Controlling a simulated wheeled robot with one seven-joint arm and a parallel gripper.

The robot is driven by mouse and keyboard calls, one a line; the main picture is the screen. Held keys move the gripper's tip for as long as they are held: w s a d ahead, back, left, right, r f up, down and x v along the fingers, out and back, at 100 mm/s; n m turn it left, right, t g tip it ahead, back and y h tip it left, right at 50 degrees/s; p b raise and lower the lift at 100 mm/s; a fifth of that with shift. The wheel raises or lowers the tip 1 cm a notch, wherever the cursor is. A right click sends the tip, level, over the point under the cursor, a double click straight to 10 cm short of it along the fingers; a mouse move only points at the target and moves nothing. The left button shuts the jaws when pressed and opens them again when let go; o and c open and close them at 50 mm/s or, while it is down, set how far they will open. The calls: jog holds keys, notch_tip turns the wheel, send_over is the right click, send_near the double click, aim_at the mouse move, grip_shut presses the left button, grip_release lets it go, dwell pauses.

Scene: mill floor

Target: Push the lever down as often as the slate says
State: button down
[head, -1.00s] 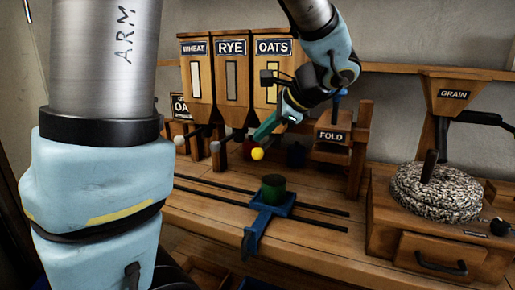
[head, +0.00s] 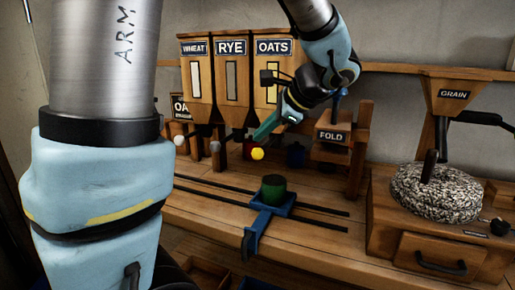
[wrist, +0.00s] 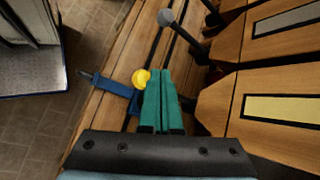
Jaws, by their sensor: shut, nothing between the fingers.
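The lever with the yellow knob (head: 257,154) is under the OATS hopper (head: 272,83); its knob also shows in the wrist view (wrist: 141,78). My gripper (head: 258,137) has green fingers, which are shut and empty. In the head view they point down and left, with their tips just above the yellow knob. In the wrist view the fingers (wrist: 164,72) appear right beside the knob; I cannot tell if they touch it. A dark slate-like sign (head: 180,107) reading "OA" is mostly hidden behind my arm. The green cup (head: 273,188) sits on a blue sliding carriage (head: 268,218).
Levers with a grey knob (head: 214,147) and a white knob (head: 180,140) stand to the left, below the RYE (head: 231,80) and WHEAT (head: 197,85) hoppers. A FOLD press (head: 331,138) and a millstone (head: 435,193) stand to the right. Dark rails cross the bench.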

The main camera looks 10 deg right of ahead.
aim_at(263, 154)
jog(key=shift+f, duration=0.1)
jog(key=shift+f, duration=0.3)
jog(key=shift+f+b, duration=2.2)
jog(key=shift+f, duration=0.4)
dwell(2.2)
jog(key=shift+r, duration=0.1)
dwell(0.5)
jog(key=shift+r+p, duration=2.5)
jog(key=shift+r, duration=0.45)
jog(key=shift+r+p, duration=2.05)
jog(key=shift+r, duration=0.45)
